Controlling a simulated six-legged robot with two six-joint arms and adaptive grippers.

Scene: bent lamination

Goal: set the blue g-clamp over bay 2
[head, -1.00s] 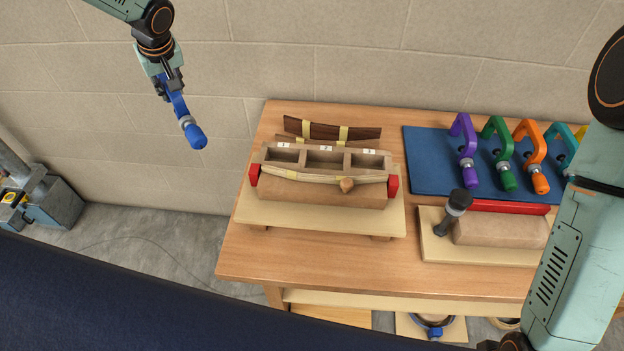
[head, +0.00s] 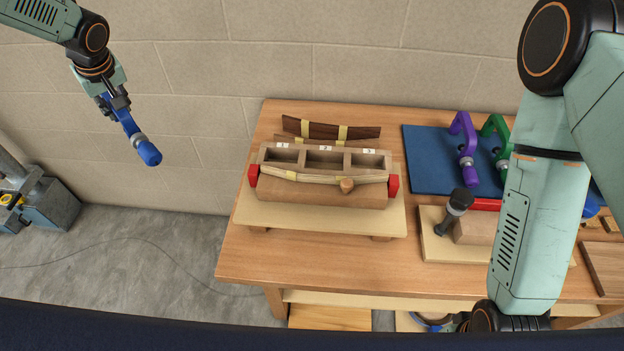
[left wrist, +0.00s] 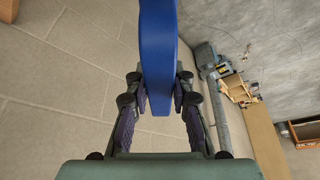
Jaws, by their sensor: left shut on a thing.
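My left gripper (head: 114,102) is shut on the blue g-clamp (head: 138,138) and holds it in the air, in front of the wall and left of the bench. The clamp hangs tilted, its blue handle end pointing down and right. In the left wrist view the clamp's blue frame (left wrist: 158,50) stands between the two fingers (left wrist: 160,100). Bay 2 (head: 325,158) is the middle of three numbered bays in the wooden form (head: 320,190) on the bench, well to the right of the clamp.
A bent light strip with yellow tape (head: 310,177) runs along the form's front, between red end blocks.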

